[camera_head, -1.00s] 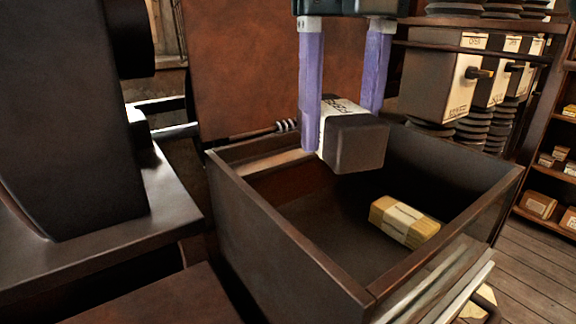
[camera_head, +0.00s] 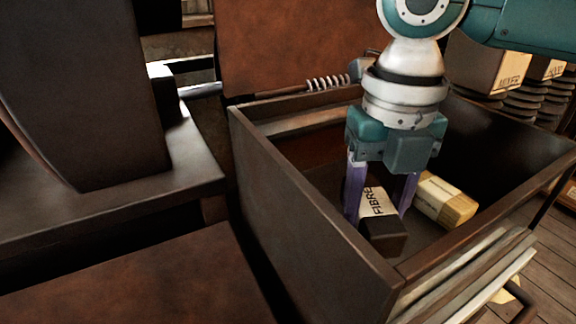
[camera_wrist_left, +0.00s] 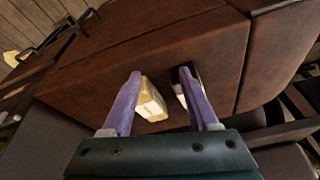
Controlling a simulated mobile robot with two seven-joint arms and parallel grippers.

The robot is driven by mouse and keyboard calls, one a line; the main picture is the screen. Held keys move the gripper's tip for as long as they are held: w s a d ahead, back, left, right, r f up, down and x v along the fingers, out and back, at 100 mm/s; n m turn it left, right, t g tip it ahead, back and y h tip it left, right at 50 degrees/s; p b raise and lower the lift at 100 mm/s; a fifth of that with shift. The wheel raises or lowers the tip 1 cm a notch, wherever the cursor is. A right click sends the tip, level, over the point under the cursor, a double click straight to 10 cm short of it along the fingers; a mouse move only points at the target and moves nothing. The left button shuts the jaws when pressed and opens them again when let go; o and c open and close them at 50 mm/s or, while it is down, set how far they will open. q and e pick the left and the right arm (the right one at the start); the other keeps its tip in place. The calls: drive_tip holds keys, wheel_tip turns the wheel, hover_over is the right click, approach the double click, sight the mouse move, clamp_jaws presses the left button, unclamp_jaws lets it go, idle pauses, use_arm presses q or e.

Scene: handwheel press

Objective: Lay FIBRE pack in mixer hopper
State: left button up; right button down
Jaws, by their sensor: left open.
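The FIBRE pack (camera_head: 379,203), dark with a white label, is down inside the mixer hopper (camera_head: 300,205), a deep brown open box. My left gripper (camera_head: 381,200) reaches into the hopper from above with its two purple fingers apart. In the head view the fingers stand on either side of the FIBRE pack. In the left wrist view the open gripper (camera_wrist_left: 165,85) shows the dark and white pack (camera_wrist_left: 182,82) partly hidden behind the right finger. Whether a finger touches the pack cannot be told. My right gripper is not in view.
A yellow pack (camera_head: 445,200) with a pale label lies in the hopper just right of the gripper; it also shows between the fingers in the left wrist view (camera_wrist_left: 151,101). The hopper walls surround the gripper. Labelled boxes (camera_head: 490,66) stand behind at the right.

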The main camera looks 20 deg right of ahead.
sight(376, 206)
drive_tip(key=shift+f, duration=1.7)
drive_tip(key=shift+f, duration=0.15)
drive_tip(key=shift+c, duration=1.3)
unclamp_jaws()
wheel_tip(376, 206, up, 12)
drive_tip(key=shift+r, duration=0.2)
